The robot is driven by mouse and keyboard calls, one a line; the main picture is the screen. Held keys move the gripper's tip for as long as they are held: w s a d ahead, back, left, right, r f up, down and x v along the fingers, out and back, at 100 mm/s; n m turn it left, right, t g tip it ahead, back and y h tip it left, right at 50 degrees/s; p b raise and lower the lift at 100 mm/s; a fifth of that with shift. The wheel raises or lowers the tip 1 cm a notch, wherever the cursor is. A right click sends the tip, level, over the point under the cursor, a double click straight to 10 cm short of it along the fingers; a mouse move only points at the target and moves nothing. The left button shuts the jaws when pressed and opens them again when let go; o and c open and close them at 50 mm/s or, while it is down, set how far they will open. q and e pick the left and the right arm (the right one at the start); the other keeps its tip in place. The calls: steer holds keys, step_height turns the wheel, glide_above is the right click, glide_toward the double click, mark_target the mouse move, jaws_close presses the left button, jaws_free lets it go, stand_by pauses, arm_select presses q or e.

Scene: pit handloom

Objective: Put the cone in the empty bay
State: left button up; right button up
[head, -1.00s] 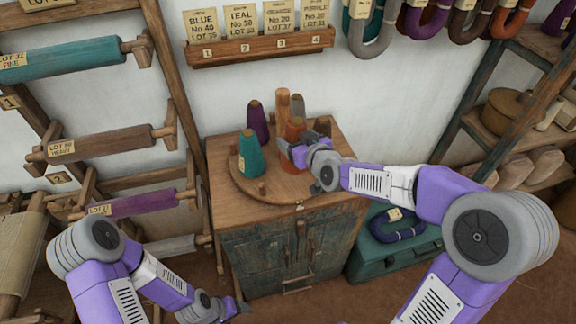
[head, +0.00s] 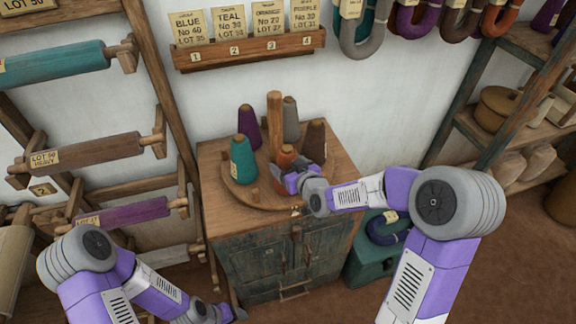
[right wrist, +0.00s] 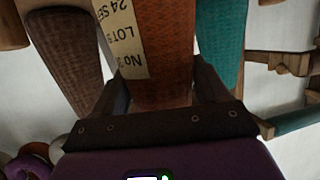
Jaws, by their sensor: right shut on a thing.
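A round wooden turntable (head: 232,186) on the cabinet carries a teal cone (head: 243,160), a purple cone (head: 248,130), a grey cone (head: 290,120) and a brown cone (head: 314,143) around a wooden post (head: 274,120). My right gripper (head: 288,180) is shut on an orange cone (head: 286,156) at the front, between the teal and brown cones. The labelled orange cone (right wrist: 165,50) fills the space between the fingers in the right wrist view. Its base is hidden; I cannot tell whether it touches the turntable. My left gripper (head: 236,311) is low at the bottom, its jaws unclear.
The cabinet (head: 290,255) has bare top around the turntable. A card rail (head: 245,55) with numbered lot cards hangs on the wall behind. A rack of rollers (head: 95,150) stands left, shelves (head: 500,140) right, and a green chest (head: 375,255) beside the cabinet.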

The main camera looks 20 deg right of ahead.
steer(key=o, duration=1.2)
